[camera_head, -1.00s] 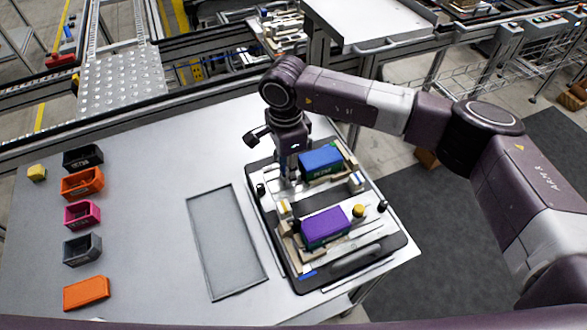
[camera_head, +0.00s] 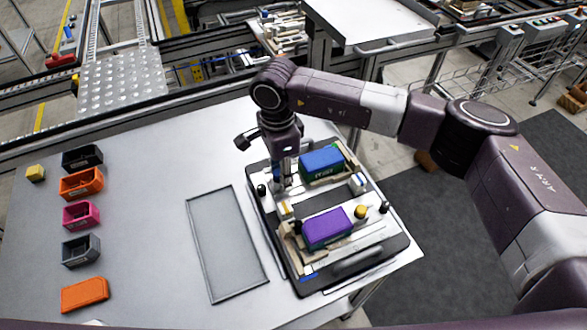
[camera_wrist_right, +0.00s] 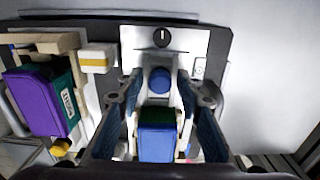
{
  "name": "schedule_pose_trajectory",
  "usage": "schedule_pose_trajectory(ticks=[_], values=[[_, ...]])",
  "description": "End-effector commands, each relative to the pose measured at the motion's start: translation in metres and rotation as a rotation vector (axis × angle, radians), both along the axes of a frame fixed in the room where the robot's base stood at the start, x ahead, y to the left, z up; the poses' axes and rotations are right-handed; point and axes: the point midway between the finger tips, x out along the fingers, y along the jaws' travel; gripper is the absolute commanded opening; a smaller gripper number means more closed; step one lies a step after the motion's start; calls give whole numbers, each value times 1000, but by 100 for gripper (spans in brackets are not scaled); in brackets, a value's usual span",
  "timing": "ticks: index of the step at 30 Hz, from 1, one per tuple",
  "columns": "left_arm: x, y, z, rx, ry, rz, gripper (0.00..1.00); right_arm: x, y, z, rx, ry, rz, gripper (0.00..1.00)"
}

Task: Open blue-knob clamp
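The blue knob (camera_wrist_right: 160,80) of the clamp shows in the right wrist view, on a pale mount in front of a box with a blue top and green side (camera_wrist_right: 157,145). My right gripper (camera_wrist_right: 159,86) is open, with one finger on each side of the blue knob; gaps appear between knob and fingers. In the head view my right gripper (camera_head: 282,178) points down over the left part of the black pallet (camera_head: 295,268), beside the blue-topped box (camera_head: 321,159), and largely hides the knob. My left gripper is not in view.
A purple-topped box (camera_head: 326,229) sits in the nearer fixture, with a yellow knob (camera_head: 360,211) beside it. A grey tray (camera_head: 207,246) lies left of the pallet. Several small bins line the left table side, including a pink one (camera_head: 81,214). The table between is clear.

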Motion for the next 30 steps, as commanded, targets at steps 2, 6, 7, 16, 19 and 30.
schedule_pose_trajectory(ticks=[2, 6, 7, 16, 19, 30], values=[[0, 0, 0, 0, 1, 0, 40, 0, 0, 0, 0, 0, 0, 33], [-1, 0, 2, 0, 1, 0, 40, 0, 0, 4, 0, -1, 0, 33], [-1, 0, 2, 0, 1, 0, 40, 0, 0, 6, 0, -1, 0, 33], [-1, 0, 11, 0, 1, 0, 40, 0, 0, 29, -1, -1, 1, 33], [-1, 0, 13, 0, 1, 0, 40, 0, 0, 37, 0, -1, 0, 33], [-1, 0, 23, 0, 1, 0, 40, 0, 0, 67, 0, -1, 0, 33]])
